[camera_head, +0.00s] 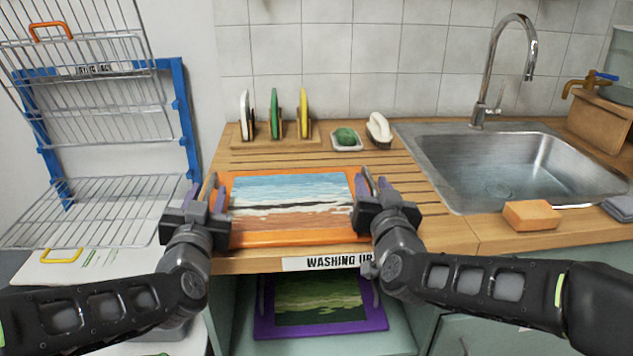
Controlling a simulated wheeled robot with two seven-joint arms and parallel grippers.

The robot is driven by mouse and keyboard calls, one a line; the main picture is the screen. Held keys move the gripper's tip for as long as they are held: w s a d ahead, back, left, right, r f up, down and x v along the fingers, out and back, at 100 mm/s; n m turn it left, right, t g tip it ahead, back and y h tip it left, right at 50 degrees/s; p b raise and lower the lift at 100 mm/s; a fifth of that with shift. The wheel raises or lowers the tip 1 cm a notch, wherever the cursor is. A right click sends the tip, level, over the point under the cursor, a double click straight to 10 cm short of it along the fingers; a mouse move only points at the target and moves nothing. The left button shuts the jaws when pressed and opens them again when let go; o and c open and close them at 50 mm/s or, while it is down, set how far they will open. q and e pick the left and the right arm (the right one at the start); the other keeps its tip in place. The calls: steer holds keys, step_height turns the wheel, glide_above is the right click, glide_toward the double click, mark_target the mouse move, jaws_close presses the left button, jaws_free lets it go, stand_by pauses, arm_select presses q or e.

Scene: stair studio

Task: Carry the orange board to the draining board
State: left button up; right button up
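My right gripper (368,186) is at the right edge in the same way. The board looks about level. I cannot tell whether its underside touches the wood or is slightly above it. The fingers partly hide both side edges.
Behind stand a plate rack (275,130) with several discs, a soap dish (346,140) and a white brush (379,129). The sink (490,165) and an orange sponge (532,215) are right. A wire rack (100,205) is left. A purple board (320,330) lies on the shelf below.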

arm_select(q)
steer(key=s, duration=0.6)
steer(key=shift+d, duration=0.1)
steer(key=shift+w, duration=0.1)
arm_select(e)
steer(key=shift+s, duration=3.75)
